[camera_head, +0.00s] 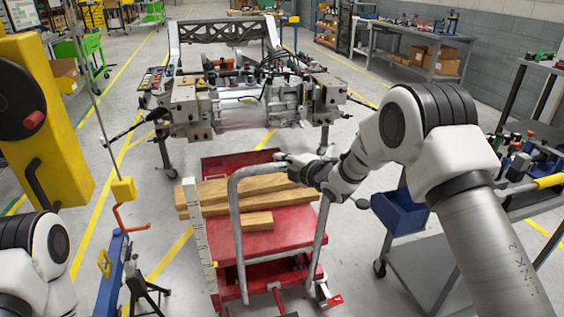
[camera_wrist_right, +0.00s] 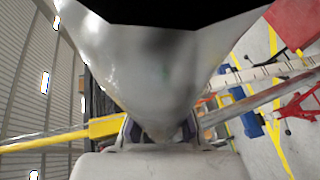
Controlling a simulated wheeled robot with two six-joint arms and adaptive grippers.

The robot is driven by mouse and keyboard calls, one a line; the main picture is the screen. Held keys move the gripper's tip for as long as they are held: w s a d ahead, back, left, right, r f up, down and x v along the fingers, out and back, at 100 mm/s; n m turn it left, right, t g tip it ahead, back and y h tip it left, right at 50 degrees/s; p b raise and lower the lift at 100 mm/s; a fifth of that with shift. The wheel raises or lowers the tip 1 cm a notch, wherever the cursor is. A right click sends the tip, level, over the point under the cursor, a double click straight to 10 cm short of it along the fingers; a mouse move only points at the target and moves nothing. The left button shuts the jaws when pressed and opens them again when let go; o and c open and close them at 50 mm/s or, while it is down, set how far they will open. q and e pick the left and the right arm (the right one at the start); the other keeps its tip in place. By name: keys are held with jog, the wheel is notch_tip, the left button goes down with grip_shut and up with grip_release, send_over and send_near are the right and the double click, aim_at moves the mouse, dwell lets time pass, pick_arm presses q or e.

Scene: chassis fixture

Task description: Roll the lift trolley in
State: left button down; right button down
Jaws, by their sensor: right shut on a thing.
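The red lift trolley (camera_head: 275,232) stands on the floor in front of me in the head view, with an upright grey tubular handle (camera_head: 236,222) on its near side. Wooden beams (camera_head: 215,192) lie across its red top. In the right wrist view, a large grey surface fills the middle and hides the grip. My left arm shows at the lower left of the head view, but its gripper is out of frame.
The chassis fixture (camera_head: 262,102) stands just beyond the trolley, with a red base (camera_head: 232,163) low beneath it. A white measuring post (camera_head: 199,235) stands at the trolley's left. A grey cart with a blue bin (camera_head: 400,212) stands to the right, a yellow column (camera_head: 50,130) to the left.

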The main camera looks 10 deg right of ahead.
jog(key=shift+w+r, duration=0.15)
jog(key=shift+r, duration=0.35)
jog(key=c, duration=1.1)
grip_release()
jog(key=shift+r, duration=0.1)
jog(key=shift+o, duration=1.1)
jog(key=shift+s, duration=0.25)
jog(key=v, duration=1.2)
jog(key=shift+s, duration=0.15)
